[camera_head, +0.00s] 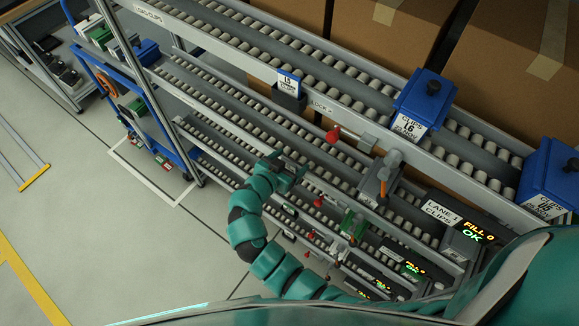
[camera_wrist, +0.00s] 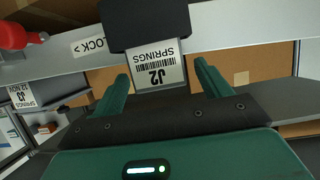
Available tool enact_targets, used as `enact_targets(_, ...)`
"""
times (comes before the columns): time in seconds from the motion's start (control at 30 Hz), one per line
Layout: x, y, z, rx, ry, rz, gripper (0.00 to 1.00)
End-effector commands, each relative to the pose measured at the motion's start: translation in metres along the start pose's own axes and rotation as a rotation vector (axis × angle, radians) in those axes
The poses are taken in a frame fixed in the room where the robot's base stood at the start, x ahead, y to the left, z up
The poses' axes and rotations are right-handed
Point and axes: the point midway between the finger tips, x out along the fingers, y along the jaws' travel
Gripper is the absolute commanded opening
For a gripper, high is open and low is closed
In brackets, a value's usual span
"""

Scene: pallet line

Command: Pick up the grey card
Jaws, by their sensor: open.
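In the wrist view a grey-edged card (camera_wrist: 160,72) marked J2 SPRINGS shows upside down, one end inside a dark holder (camera_wrist: 145,22) on a grey rail. My gripper (camera_wrist: 161,71) is open, with one green finger on each side of the card and clear gaps between. I cannot tell how far the fingertips are from it in depth. In the head view my gripper (camera_head: 290,168) is at the second rail from the top, and it hides the card there.
A red knob (camera_wrist: 18,36) is beside the holder. In the head view, a blue-topped card (camera_head: 288,82) stands in a holder on the upper rail. Blue bins (camera_head: 424,100) sit on the roller lanes.

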Motion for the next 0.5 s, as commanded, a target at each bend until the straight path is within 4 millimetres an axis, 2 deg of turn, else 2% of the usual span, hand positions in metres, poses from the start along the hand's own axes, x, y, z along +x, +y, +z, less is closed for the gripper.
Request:
enact_targets(0.07,-0.0001,-0.0001,0.0001,0.0,0.0,0.0,0.74)
enact_targets(0.3,-0.0004,-0.0002,-0.0001,0.0,0.0,-0.001,0.29)
enact_targets(0.5,-0.0005,-0.0003,-0.0003,0.001,0.001,-0.001,0.29)
